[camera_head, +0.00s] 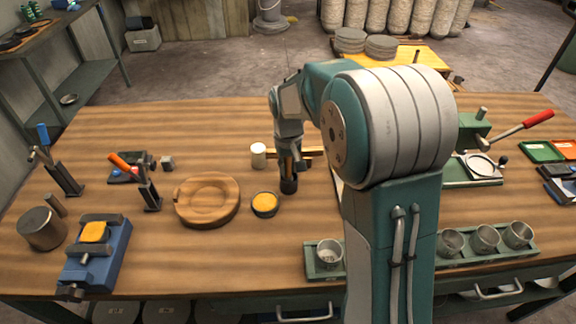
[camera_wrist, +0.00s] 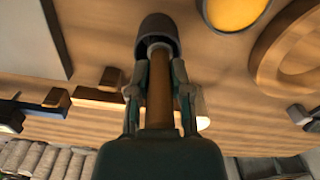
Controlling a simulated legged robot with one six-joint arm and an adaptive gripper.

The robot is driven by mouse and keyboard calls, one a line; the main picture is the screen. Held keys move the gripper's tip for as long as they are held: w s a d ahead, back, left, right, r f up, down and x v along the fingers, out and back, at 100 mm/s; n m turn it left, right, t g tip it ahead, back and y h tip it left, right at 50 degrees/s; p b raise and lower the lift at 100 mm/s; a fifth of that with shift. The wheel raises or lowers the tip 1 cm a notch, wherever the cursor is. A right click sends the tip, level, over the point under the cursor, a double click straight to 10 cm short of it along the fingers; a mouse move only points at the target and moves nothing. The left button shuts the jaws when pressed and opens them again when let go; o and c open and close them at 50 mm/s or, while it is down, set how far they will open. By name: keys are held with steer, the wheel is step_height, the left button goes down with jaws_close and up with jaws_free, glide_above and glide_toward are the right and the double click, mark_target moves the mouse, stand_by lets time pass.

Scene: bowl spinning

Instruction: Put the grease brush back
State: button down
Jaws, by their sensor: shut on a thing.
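The grease brush (camera_wrist: 156,38) has a brown handle and a dark round head. My gripper (camera_wrist: 158,88) is shut on its handle, with one finger on each side. In the head view, my gripper (camera_head: 289,160) is over the middle of the bench and the brush's dark head (camera_head: 288,186) points down at or near the bench top; I cannot tell if it touches. The pot of yellow grease (camera_head: 265,204) stands just left and in front of the brush head. It also shows at the top of the wrist view (camera_wrist: 236,8).
A round wooden dish (camera_head: 207,200) lies left of the pot. A cream cylinder (camera_head: 258,155) stands behind it. Left are a blue vise (camera_head: 95,258) and clamps. In front is a green rack (camera_head: 312,262) with metal cups. My arm hides part of the bench right of centre.

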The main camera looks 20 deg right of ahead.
steer(key=shift+d, duration=0.1)
steer(key=shift+f, duration=0.2)
steer(key=c, duration=0.5)
jaws_free()
steer(key=shift+c, duration=0.2)
